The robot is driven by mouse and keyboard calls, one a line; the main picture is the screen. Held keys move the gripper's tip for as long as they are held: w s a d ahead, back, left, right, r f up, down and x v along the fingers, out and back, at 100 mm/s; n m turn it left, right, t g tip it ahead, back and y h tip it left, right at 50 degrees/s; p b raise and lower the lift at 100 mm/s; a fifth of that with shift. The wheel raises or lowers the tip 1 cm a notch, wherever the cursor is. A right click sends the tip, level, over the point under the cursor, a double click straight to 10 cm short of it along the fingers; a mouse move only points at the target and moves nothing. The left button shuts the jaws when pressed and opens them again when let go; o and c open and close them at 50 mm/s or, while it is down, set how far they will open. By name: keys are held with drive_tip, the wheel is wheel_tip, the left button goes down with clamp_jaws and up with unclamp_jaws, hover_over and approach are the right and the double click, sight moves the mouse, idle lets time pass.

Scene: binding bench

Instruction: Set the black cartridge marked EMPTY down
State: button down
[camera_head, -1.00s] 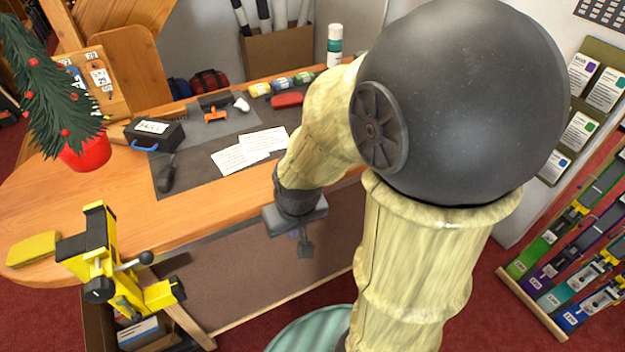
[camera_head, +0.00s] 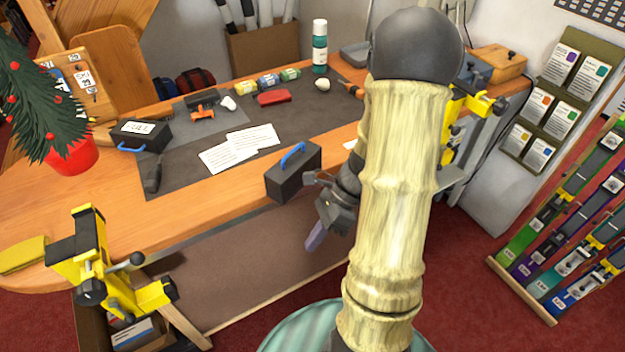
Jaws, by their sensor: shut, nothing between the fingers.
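A black cartridge with a blue handle (camera_head: 293,172) stands upright at the front edge of the bench. No label shows on its visible sides, so I cannot read a marking. My gripper (camera_head: 314,212) is shut and empty, just right of the nearer cartridge and in front of the bench edge. My forearm hides part of the bench to the right.
White sheets (camera_head: 240,147) lie on the dark mat (camera_head: 190,170) behind the nearer cartridge. Yellow clamps (camera_head: 92,262) are at the front left and right. A potted tree (camera_head: 72,158) is at left.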

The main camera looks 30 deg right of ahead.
drive_tip(key=w+d+m+t+y, duration=0.2)
drive_tip(key=d+m+t, duration=0.4)
drive_tip(key=m, duration=0.5)
drive_tip(key=w+d+m+t+y, duration=0.1)
drive_tip(key=d+m+t+y, duration=0.2)
drive_tip(key=d+m+t, duration=0.4)
drive_tip(key=d+m, duration=0.1)
drive_tip(key=m, duration=0.3)
drive_tip(key=shift+w+d+r+t, duration=0.3)
drive_tip(key=shift+w+d+r, duration=0.1)
drive_tip(key=shift+a, duration=0.1)
drive_tip(key=p, duration=0.3)
approach(298, 178)
drive_tip(key=x, duration=0.5)
drive_tip(key=shift+a, duration=0.5)
drive_tip(key=shift+w, duration=0.45)
drive_tip(key=shift+w, duration=0.1)
